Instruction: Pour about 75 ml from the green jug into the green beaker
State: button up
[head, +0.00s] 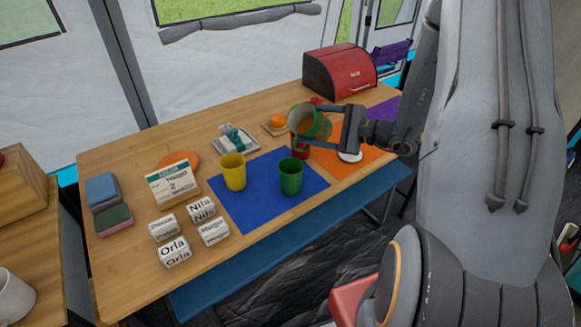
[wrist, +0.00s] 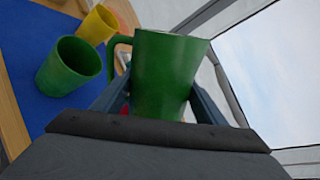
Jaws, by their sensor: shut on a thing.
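In the head view the green jug (head: 312,122) is held up above the table, to the right of and higher than the green beaker, with an orange-brown content showing at its mouth. It looks tilted there. My gripper (head: 345,130) is shut on the jug; in the wrist view the jug (wrist: 168,75) sits between the two fingers, its handle to the left. The green beaker (head: 291,177) stands upright on the blue mat (head: 255,210). In the wrist view the beaker (wrist: 70,66) is left of the jug and looks empty. No stream is visible.
A yellow cup (head: 233,172) stands on the mat left of the beaker. A red cup (head: 300,148) is just below the jug. An orange mat (head: 350,170), a red bread box (head: 340,72) and several name blocks (head: 174,252) are on the table.

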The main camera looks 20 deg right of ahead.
jog(key=shift+f+n+h+b, duration=0.2)
jog(key=shift+n+h+b, duration=0.15)
jog(key=shift+n, duration=0.65)
jog(key=shift+r+n+h, duration=0.25)
jog(key=shift+r+n, duration=0.35)
jog(key=shift+n, duration=0.2)
jog(key=shift+s+a+r+t, duration=0.1)
jog(key=shift+a+r+t, duration=0.05)
jog(key=shift+t, duration=0.15)
jog(key=shift+w+d, duration=0.25)
jog(key=shift+w, duration=0.1)
jog(key=shift+r+n, duration=0.2)
jog(key=shift+n, duration=0.3)
dwell(0.7)
